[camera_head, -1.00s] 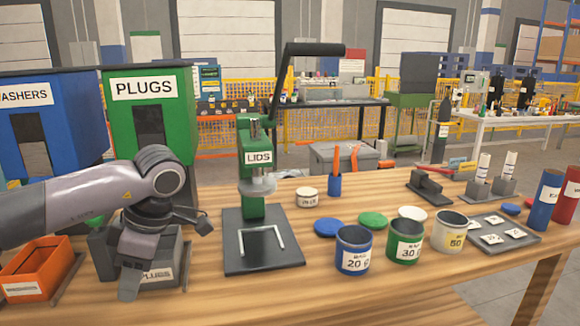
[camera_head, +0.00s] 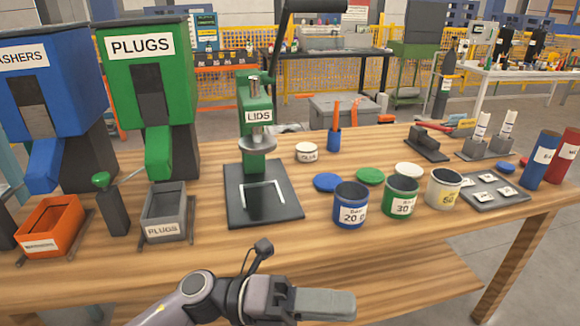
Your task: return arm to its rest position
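My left gripper (camera_head: 318,303) is low in the picture, in front of the table's front edge, with its arm coming in from the bottom left. Its fingers point right and look edge-on, so I cannot tell whether they are open or shut. I see nothing held in it. It is apart from the things on the table. My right arm and gripper are not in view.
On the wooden table (camera_head: 260,252) stand a grey plugs bin (camera_head: 164,226), an orange bin (camera_head: 52,226), a green lids press (camera_head: 255,135), and blue (camera_head: 350,208), green (camera_head: 400,200) and white (camera_head: 443,190) cans. Plugs (camera_head: 150,85) and washers (camera_head: 40,85) dispensers stand behind.

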